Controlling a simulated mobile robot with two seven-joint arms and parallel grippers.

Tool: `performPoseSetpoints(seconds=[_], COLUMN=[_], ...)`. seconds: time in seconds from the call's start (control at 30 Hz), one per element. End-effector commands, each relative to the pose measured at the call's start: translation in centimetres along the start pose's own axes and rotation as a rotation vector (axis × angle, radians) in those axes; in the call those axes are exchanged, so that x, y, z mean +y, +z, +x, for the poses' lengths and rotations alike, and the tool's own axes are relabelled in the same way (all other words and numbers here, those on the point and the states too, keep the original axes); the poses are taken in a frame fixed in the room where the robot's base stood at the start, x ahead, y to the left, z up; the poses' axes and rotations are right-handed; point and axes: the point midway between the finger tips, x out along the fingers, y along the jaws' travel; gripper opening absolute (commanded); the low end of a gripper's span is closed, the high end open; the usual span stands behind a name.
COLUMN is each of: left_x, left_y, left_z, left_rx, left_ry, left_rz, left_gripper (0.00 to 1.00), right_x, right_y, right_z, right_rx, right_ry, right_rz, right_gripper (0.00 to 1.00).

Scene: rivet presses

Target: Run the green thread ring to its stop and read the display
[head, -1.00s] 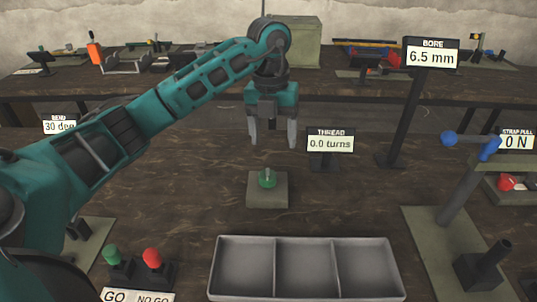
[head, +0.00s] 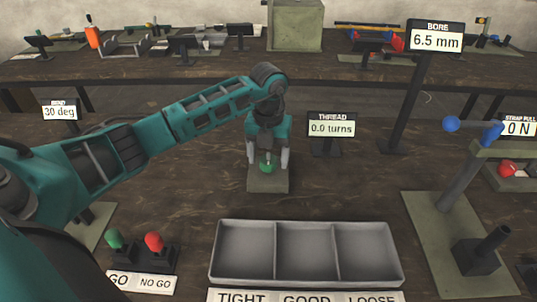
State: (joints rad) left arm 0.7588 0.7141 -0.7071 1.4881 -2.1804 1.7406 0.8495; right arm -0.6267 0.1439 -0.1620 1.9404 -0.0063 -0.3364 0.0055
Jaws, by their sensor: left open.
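The green thread ring (head: 266,166) sits on top of a grey-green square block (head: 268,184) in the middle of the bench. My left gripper (head: 267,160) points down over it. Its two fingers are open, one on each side of the ring; I cannot tell whether they touch it. The thread display (head: 331,129) stands just right of the block and reads 0.0 turns. My right gripper is not in view.
A three-part tray (head: 306,254) labelled TIGHT, GOOD, LOOSE lies in front. Green and red GO and NO GO gauges (head: 134,247) stand at front left. The bore display (head: 435,40) and the blue-handled strap-pull stand (head: 455,190) are on the right.

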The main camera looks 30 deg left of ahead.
Motion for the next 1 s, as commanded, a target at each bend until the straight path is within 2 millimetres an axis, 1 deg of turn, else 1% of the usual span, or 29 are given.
performPoseSetpoints(seconds=[0.27, 0.83, 0.87, 1.0], left_x=[-0.01, 0.01, 0.01, 0.02], left_y=[0.0, 0.01, 0.01, 0.02], left_z=[0.16, 0.1, 0.1, 0.1], left_rx=[0.0, -0.001, -0.001, -0.001], left_ry=[0.0, 0.0, 0.0, 0.0], left_rz=[0.0, 0.0, 0.0, 0.006], left_gripper=[0.72, 0.17, 0.16, 0.16], right_x=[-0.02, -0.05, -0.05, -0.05], right_y=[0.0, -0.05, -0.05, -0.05], right_z=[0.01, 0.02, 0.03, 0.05], right_rx=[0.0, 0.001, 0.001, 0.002], right_ry=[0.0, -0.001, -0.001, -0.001], right_rz=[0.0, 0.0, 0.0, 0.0], right_gripper=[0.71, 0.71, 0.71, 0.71])
